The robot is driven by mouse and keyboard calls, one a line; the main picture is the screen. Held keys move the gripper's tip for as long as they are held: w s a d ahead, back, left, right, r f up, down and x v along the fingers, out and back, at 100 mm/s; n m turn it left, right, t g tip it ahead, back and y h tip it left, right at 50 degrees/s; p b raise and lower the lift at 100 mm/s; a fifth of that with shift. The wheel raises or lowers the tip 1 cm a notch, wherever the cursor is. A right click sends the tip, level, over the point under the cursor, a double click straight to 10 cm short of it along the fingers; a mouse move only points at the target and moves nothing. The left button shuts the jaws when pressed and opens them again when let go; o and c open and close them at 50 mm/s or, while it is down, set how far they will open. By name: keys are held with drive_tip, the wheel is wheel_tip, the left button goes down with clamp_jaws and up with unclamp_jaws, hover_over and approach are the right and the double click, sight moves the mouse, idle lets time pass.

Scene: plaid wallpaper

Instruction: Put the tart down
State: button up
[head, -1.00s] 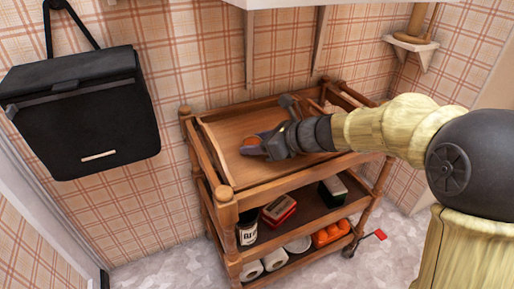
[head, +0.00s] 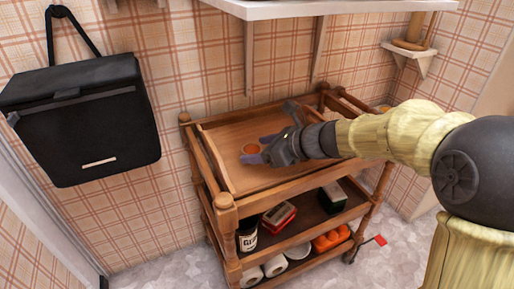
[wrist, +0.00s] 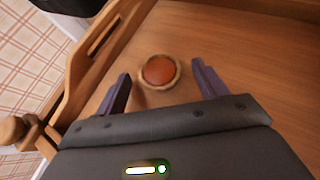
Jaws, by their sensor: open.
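The tart (wrist: 159,72), round with a pale crust rim and an orange-red filling, sits on the wooden top tray (wrist: 225,40) of the trolley. It also shows in the head view (head: 251,149), near the middle of the tray (head: 225,136). My gripper (wrist: 160,88) is open, with one purple finger to each side of the tart and a gap on both sides. In the head view my gripper (head: 262,150) is low over the tray, and its fingers lie around the tart.
The tray has raised wooden sides, and a trolley post (head: 224,203) stands at the near left corner. Lower shelves hold a dark jar (head: 247,236), a red box (head: 278,217) and paper rolls (head: 275,265). A white shelf (head: 320,8) overhangs behind. A black bag (head: 82,120) hangs at left.

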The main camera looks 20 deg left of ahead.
drive_tip(key=p+v, duration=0.4)
drive_tip(key=v, duration=0.5)
drive_tip(key=shift+d+r, duration=0.25)
drive_tip(key=shift+r, duration=0.1)
drive_tip(key=shift+s+d+r, duration=0.15)
drive_tip(key=shift+d+r, duration=0.05)
drive_tip(key=shift+d, duration=0.3)
drive_tip(key=shift+f, duration=0.1)
